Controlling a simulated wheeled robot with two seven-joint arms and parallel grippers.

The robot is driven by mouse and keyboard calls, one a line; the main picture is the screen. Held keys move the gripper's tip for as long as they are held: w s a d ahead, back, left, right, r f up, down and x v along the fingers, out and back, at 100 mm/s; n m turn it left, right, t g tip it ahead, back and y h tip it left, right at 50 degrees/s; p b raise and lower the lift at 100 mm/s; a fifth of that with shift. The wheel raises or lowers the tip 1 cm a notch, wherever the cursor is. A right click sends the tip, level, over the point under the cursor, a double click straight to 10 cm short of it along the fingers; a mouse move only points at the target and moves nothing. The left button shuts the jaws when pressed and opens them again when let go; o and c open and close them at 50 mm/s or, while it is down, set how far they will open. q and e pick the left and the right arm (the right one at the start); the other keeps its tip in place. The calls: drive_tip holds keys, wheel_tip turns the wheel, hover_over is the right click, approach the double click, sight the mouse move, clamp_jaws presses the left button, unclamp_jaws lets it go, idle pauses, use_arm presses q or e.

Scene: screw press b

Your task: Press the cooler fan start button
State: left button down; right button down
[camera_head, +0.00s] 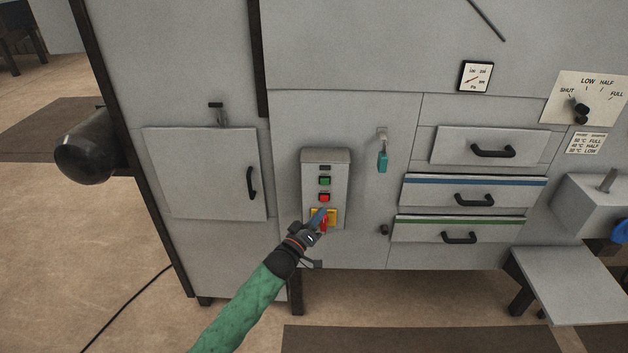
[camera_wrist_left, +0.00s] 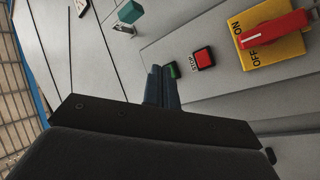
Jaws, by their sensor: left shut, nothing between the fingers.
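A grey control box (camera_head: 340,170) on the machine front carries a green button (camera_head: 324,181) above a red button (camera_head: 324,197). Below them is a red rotary switch handle on a yellow plate (camera_head: 333,217). My left gripper (camera_head: 321,213) is shut and empty, in front of the lower part of the box. In the left wrist view its closed fingers (camera_wrist_left: 160,72) point at the box, and the green button (camera_wrist_left: 172,70) shows partly behind the tips. The red button (camera_wrist_left: 203,58), marked STOP, is beside it. Whether the tips touch the green button cannot be told. My right gripper is not in view.
A teal tag (camera_head: 382,160) hangs right of the box; it shows in the left wrist view (camera_wrist_left: 131,12). A cabinet door (camera_head: 200,175) is to the left, drawers (camera_head: 470,190) to the right. A grey shelf (camera_head: 575,285) juts out at lower right.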

sight(325, 182)
use_arm(q)
drive_tip(key=shift+s+d+r+n+h, duration=0.1)
drive_tip(key=shift+s+r+n+h, duration=0.2)
drive_tip(key=shift+r+n+h, duration=0.35)
drive_tip(key=shift+s+d+r+n+h, duration=0.1)
drive_tip(key=shift+s+r+n+h, duration=0.25)
drive_tip(key=shift+n, duration=0.55)
drive_tip(key=shift+s+d+r+n+h, duration=0.1)
drive_tip(key=shift+s+r+n+h, duration=0.15)
drive_tip(key=shift+r+n+h, duration=0.4)
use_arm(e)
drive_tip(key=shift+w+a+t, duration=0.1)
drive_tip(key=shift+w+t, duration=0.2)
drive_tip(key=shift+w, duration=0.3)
use_arm(q)
drive_tip(key=shift+w, duration=0.1)
